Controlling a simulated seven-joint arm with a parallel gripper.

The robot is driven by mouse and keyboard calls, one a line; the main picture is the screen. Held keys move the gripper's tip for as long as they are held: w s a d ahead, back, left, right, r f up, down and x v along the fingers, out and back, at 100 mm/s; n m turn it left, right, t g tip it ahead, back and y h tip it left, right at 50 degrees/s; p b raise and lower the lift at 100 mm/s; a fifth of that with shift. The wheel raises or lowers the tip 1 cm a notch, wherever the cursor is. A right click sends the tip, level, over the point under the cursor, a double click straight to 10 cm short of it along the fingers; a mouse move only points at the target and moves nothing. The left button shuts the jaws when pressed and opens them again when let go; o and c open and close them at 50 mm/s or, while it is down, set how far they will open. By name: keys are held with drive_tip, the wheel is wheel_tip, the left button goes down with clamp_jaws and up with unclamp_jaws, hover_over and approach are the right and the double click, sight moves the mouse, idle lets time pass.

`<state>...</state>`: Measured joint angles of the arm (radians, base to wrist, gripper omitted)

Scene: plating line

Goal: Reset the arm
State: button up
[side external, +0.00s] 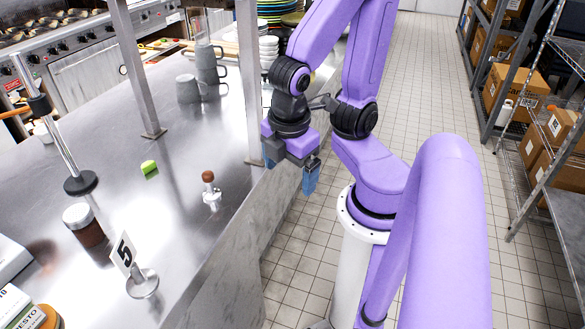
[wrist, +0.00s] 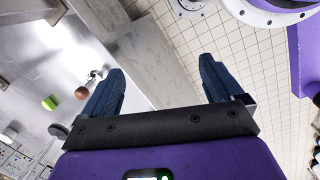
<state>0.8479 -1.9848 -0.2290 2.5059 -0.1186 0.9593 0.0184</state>
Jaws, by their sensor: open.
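My gripper (side external: 291,172) is held near the right edge of the steel counter, close to my arm's base post. In the wrist view its two blue fingers (wrist: 160,88) are spread wide apart with nothing between them. It is open and empty, with tiled floor and the counter's side panel behind it. The steel counter (side external: 180,185) lies to the left of my gripper in the side view.
On the counter are a red-topped shaker (side external: 210,187), a green piece (side external: 149,167), a dark jar (side external: 86,225), a number 5 stand (side external: 128,258), grey mugs (side external: 206,68) and stacked plates (side external: 278,10). Metal posts (side external: 138,70) rise from it. Shelves with boxes (side external: 505,88) stand right. The tiled aisle (side external: 425,80) is clear.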

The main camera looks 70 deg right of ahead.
drive_tip(key=shift+s+a+r+m+y, duration=0.55)
drive_tip(key=shift+a+r+y, duration=0.15)
drive_tip(key=shift+y, duration=0.2)
